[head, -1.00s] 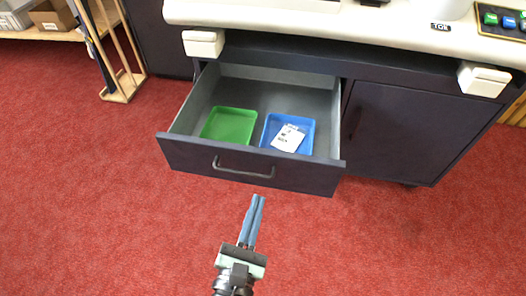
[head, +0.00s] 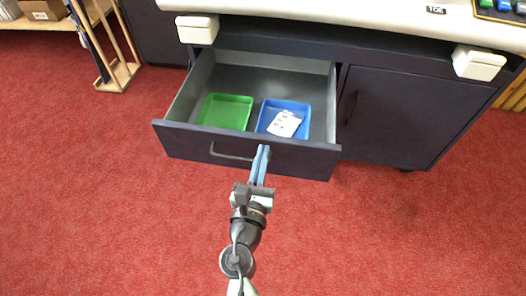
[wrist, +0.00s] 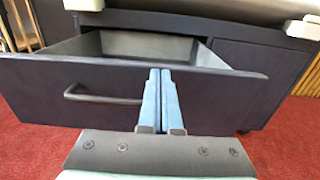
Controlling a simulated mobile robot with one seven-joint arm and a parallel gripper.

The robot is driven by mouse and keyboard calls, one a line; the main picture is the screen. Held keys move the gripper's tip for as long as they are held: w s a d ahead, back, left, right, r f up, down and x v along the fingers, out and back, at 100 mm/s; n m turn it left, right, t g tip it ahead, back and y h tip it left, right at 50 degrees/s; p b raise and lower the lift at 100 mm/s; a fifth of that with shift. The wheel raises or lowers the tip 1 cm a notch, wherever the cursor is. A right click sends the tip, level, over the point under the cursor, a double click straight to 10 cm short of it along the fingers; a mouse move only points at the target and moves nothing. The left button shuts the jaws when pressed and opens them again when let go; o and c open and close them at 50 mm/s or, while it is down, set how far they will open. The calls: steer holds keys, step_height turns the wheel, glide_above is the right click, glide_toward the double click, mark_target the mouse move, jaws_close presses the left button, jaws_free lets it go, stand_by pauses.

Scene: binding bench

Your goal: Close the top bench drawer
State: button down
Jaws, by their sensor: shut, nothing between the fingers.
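The top bench drawer (head: 300,157) stands pulled out of the dark bench, its front panel facing me. Its grey bar handle (head: 232,155) is on the front, left of my fingers. In the wrist view the drawer front (wrist: 210,95) fills the middle, with the handle (wrist: 100,97) at left. My gripper (head: 262,150) is shut and empty, its blue fingers together at the drawer front, right of the handle. The fingers (wrist: 160,75) also show in the wrist view; I cannot tell whether they touch the panel.
Inside the drawer lie a green tray (head: 225,112) and a blue tray (head: 272,107) holding a white printed packet (head: 284,124). A closed cabinet door (head: 390,115) is at right. A wooden rack (head: 120,75) stands at left. Red carpet around is clear.

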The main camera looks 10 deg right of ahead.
steer(key=shift+w+d, duration=0.2)
steer(key=shift+w, duration=0.4)
